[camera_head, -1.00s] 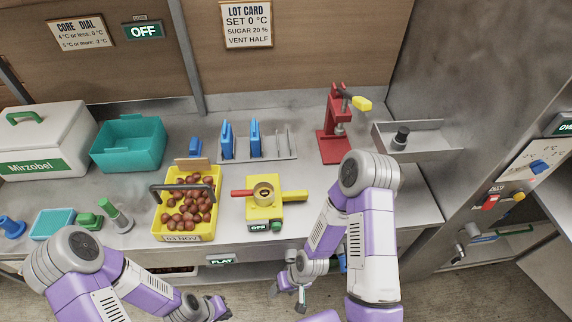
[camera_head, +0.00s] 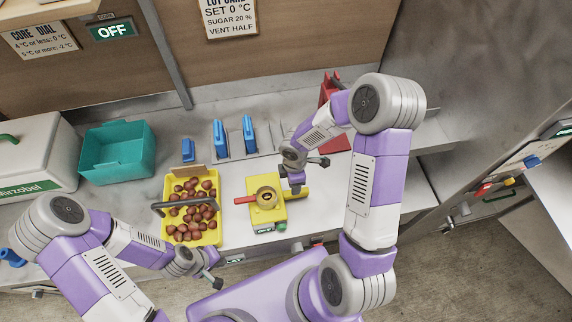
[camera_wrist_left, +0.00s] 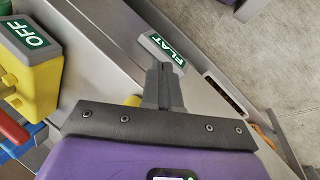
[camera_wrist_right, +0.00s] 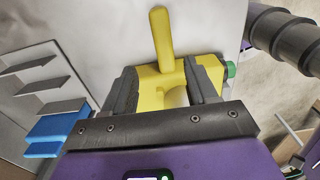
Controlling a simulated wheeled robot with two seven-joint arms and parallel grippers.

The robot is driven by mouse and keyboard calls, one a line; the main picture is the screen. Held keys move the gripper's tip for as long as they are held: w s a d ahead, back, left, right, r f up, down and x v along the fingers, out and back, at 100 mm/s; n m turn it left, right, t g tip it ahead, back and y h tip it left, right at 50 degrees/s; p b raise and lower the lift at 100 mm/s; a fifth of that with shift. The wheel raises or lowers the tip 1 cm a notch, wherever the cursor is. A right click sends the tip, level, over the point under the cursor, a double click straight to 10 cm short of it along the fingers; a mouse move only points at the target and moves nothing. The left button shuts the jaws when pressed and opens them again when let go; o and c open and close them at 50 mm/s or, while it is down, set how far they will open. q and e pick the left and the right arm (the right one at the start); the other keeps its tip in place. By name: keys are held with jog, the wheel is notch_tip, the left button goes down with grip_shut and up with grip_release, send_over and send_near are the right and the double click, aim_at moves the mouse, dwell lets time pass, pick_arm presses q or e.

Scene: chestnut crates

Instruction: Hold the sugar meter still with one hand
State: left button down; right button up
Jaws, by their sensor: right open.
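The yellow device (camera_head: 262,214), which I take to be the sugar meter, stands on the counter. It has a round brass-coloured cup on top, a red handle on its left, a yellow handle on its right, an OFF display and a green knob. My right gripper (camera_head: 295,188) is over its right side. In the right wrist view the jaws (camera_wrist_right: 165,85) are open, with yellow parts of the device (camera_wrist_right: 150,78) between and beyond them; contact cannot be told. My left gripper (camera_head: 207,282) is at the counter's front edge, apart from the device. Its fingers (camera_wrist_left: 162,88) are together and empty.
A yellow crate of chestnuts (camera_head: 171,237) with a dark handle stands left of the device. Behind are a rack with blue pieces (camera_head: 221,137) and a red press (camera_head: 327,92). A teal bin (camera_head: 117,151) is farther left. A FLAT display (camera_wrist_left: 165,48) is on the front edge.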

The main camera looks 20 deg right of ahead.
aim_at(279, 199)
jog(key=f, duration=0.2)
jog(key=f+b, duration=0.1)
jog(key=f, duration=0.4)
jog(key=shift+s+f+b, duration=0.15)
jog(key=shift+s+b, duration=0.15)
jog(key=shift+s, duration=0.05)
grip_shut()
dwell(2.7)
